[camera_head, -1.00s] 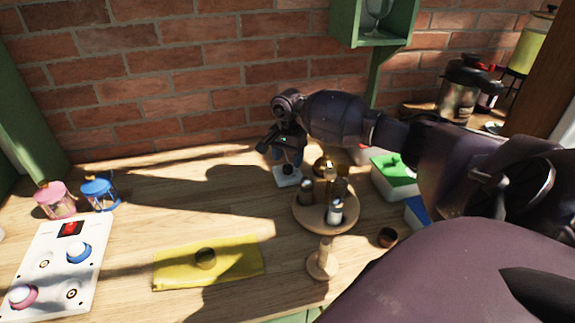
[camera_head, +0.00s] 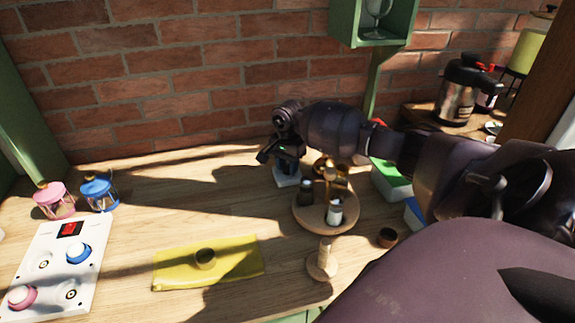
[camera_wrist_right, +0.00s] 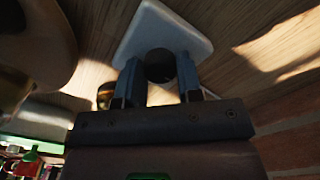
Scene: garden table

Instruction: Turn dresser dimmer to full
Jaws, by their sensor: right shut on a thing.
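The dimmer shows in the right wrist view as a white square base (camera_wrist_right: 143,33) with a dark round knob (camera_wrist_right: 159,66) on it. In the head view, the dimmer's white base (camera_head: 287,181) stands at the back of the table, near the brick wall. My right gripper (camera_wrist_right: 160,78) has its two fingers on either side of the knob and is shut on it. In the head view my right gripper (camera_head: 287,166) hides most of the knob. The knob's setting cannot be read. My left gripper is not in view.
A round wooden stand (camera_head: 317,222) with small jars is just in front of the dimmer. Green-lidded box (camera_head: 391,181) stands to its right. Table between is clear.

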